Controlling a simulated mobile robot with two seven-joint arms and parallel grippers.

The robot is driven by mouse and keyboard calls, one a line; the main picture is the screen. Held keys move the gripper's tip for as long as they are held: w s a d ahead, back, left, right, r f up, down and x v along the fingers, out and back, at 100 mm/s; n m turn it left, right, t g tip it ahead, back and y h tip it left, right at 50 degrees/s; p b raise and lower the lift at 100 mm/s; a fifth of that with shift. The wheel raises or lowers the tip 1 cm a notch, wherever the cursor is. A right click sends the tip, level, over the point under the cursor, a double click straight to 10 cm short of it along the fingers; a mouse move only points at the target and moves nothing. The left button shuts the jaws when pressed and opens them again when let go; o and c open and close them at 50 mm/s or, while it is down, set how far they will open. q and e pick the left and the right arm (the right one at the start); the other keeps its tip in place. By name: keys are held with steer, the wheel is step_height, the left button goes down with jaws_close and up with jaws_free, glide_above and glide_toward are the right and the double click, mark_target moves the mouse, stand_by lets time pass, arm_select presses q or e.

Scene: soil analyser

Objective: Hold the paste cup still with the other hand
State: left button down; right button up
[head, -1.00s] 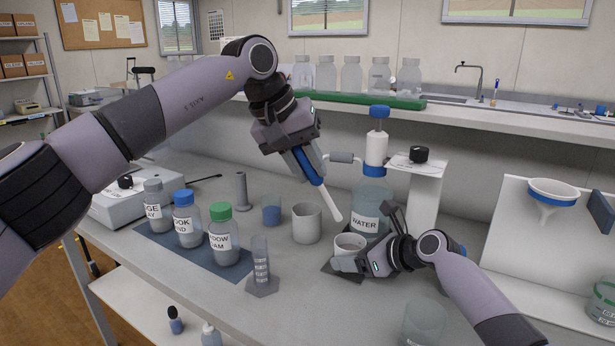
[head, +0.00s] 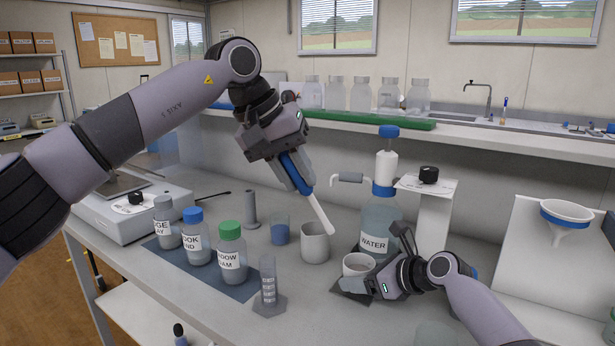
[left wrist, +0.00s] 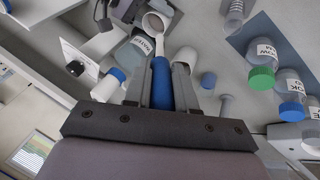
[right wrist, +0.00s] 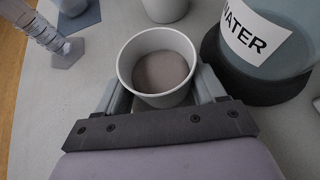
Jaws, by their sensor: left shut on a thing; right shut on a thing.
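My left gripper (head: 296,172) is shut on the blue handle of a white spatula (head: 316,211), up in the air.
A water bottle (head: 380,225) stands close behind the cup. A white stand (head: 432,222) is to its right. Several labelled soil bottles (head: 231,257) are on a blue mat at left. A measuring cylinder (head: 268,282) and a blue beaker (head: 280,232) stand between.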

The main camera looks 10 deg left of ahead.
arm_select(q)
steer(key=shift+s+a+r, duration=0.35)
steer(key=shift+s+a, duration=0.05)
steer(key=shift+a, duration=0.2)
steer(key=shift+s+a+r, duration=0.35)
steer(key=shift+a, duration=0.25)
steer(key=shift+s+a+r, duration=0.35)
steer(key=shift+s+a, duration=0.05)
steer(key=shift+a, duration=0.2)
arm_select(e)
steer(key=shift+f, duration=0.3)
steer(key=o, duration=1.2)
steer(key=shift+o, duration=0.2)
steer(key=shift+r, duration=0.15)
steer(key=shift+r, duration=0.2)
